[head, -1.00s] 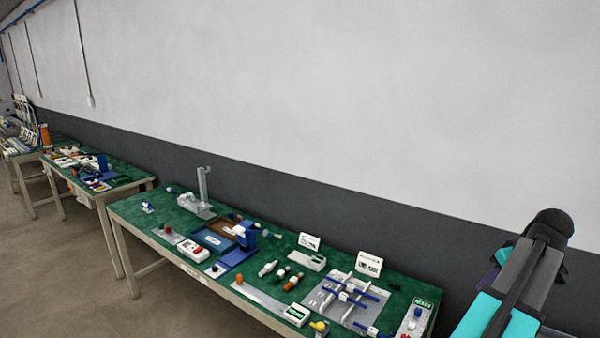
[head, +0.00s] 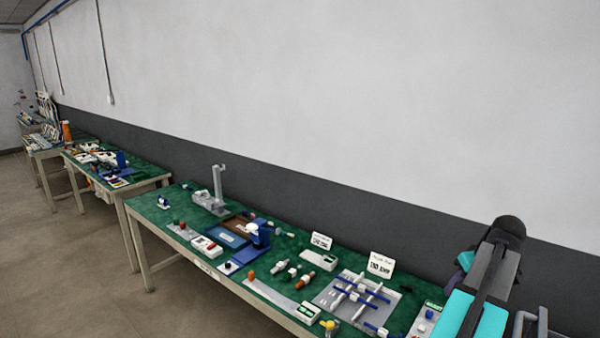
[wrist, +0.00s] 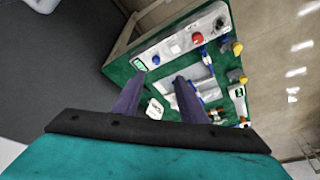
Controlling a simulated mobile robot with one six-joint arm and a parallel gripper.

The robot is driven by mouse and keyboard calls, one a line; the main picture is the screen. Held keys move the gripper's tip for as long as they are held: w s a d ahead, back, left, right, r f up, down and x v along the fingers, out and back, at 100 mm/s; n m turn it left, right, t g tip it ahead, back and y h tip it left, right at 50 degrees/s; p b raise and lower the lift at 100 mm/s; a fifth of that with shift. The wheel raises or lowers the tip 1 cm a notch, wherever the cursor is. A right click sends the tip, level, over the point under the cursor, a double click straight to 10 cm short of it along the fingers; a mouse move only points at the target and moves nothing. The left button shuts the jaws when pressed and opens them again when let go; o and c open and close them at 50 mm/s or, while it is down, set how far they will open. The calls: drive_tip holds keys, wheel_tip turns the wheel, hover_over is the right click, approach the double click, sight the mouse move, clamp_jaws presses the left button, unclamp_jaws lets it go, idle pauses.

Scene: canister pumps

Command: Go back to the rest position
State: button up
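My gripper (wrist: 160,79) shows in the wrist view as two purple fingers standing apart with nothing between them. It is open and empty, above and to one side of the green-topped bench (wrist: 120,73). In the head view my teal and dark grey arm is at the lower right, beside the bench's right end. There the fingers are mostly hidden behind the arm.
The green bench (head: 150,208) holds a blue fixture (head: 258,238), a grey stand (head: 217,190), a grey plate with blue-barred parts (head: 335,296) and small signs. A control strip (wrist: 180,38) lies along one bench edge. More benches stand far left; floor is open at left.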

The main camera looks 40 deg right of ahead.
drive_tip(key=w+a+f, duration=0.5)
drive_tip(key=w+a, duration=0.1)
drive_tip(key=w, duration=0.4)
drive_tip(key=w+a+f+n+y, duration=0.1)
drive_tip(key=w+a+f, duration=0.4)
drive_tip(key=w, duration=0.6)
drive_tip(key=w+a+f+n+g+y, duration=0.1)
drive_tip(key=w+a+f, duration=0.4)
drive_tip(key=w+a, duration=0.4)
drive_tip(key=shift+w+a, duration=0.15)
drive_tip(key=shift+w, duration=0.65)
drive_tip(key=w+a+f+n+g, duration=0.1)
drive_tip(key=w+a+f, duration=0.25)
drive_tip(key=a, duration=0.35)
drive_tip(key=w+a+f+n, duration=0.1)
drive_tip(key=w+a+f, duration=0.2)
drive_tip(key=w+a, duration=0.35)
drive_tip(key=s+a+f+n+g, duration=0.1)
drive_tip(key=a+f, duration=0.3)
drive_tip(key=a, duration=0.7)
drive_tip(key=a+f+n, duration=0.1)
drive_tip(key=a+f, duration=0.2)
drive_tip(key=a, duration=0.7)
drive_tip(key=s+a+f+n+g, duration=0.1)
drive_tip(key=a+f, duration=0.3)
drive_tip(key=a, duration=0.7)
drive_tip(key=s+f+g+b, duration=0.5)
drive_tip(key=s+f+b, duration=0.5)
drive_tip(key=s+f, duration=1.5)
wheel_tip(320, 180, down, 3)
